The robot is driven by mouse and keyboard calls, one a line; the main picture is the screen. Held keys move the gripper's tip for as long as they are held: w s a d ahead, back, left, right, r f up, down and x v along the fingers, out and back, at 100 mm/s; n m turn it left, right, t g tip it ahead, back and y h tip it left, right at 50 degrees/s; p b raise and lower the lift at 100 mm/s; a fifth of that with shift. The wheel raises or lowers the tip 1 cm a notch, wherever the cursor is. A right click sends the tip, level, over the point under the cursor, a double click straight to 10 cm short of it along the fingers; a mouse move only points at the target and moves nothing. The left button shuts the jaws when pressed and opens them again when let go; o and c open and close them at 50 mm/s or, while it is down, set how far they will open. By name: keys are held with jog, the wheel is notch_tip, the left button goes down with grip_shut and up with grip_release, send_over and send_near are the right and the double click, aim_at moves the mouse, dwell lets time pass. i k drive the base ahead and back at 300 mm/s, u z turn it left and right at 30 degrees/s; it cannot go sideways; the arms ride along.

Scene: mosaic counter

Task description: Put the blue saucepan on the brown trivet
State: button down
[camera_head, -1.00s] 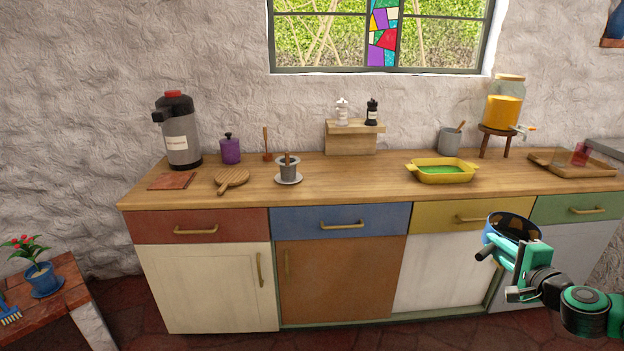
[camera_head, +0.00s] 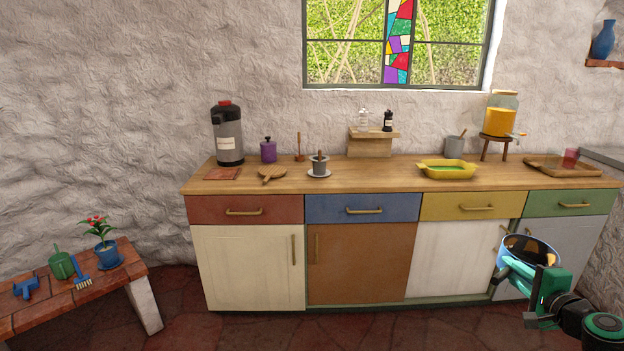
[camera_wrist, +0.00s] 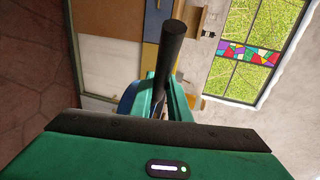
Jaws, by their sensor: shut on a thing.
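The blue saucepan (camera_head: 530,248) is at the right of the head view, in the air in front of the counter's right-hand cupboards, with its open top facing up. My gripper (camera_head: 518,274) is shut on its dark handle. In the wrist view the black handle (camera_wrist: 172,45) stands up between the green fingers (camera_wrist: 163,95), and a strip of the blue pan (camera_wrist: 129,98) shows behind them. The brown trivet (camera_head: 222,174), a flat reddish-brown square, lies at the left end of the counter, with nothing on it.
On the wooden counter (camera_head: 385,182), a grey flask (camera_head: 229,140) stands behind the trivet and a round wooden board (camera_head: 272,174) lies to its right. A purple canister (camera_head: 268,151) and a grey cup on a saucer (camera_head: 319,167) are near. A brick bench (camera_head: 125,262) stands at lower left.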

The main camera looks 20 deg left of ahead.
aim_at(270, 177)
jog(key=u, duration=0.85)
jog(key=i, duration=1.2)
jog(key=u, duration=0.35)
